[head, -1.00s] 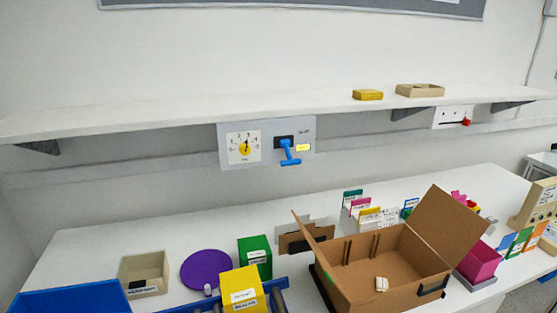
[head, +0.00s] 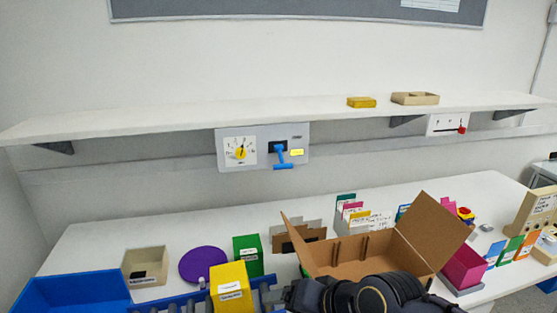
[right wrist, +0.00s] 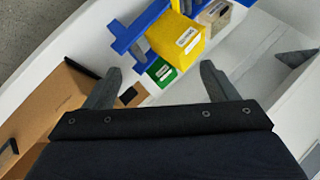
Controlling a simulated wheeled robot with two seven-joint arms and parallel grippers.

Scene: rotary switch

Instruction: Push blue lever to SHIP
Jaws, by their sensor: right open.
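The blue lever (head: 281,155) sits on a grey wall panel (head: 222,150) under the shelf, with its handle hanging down. A small yellow label (head: 297,152) is to its right; its writing is too small to read. A dial (head: 241,151) with a yellow knob is on the left of the same panel. My right gripper (right wrist: 157,78) is open and empty in the right wrist view, above the table and beside the cardboard box. The lever is not in that view. In the head view my right arm shows dark at the bottom, well below the lever. My left gripper is not in view.
The open cardboard box (head: 356,252) stands below and right of the panel. A yellow box (head: 231,287), green box (head: 248,254), purple disc (head: 203,263) and blue bin (head: 70,292) are on the left. The shelf (head: 200,118) overhangs the panel. The wall below the panel is clear.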

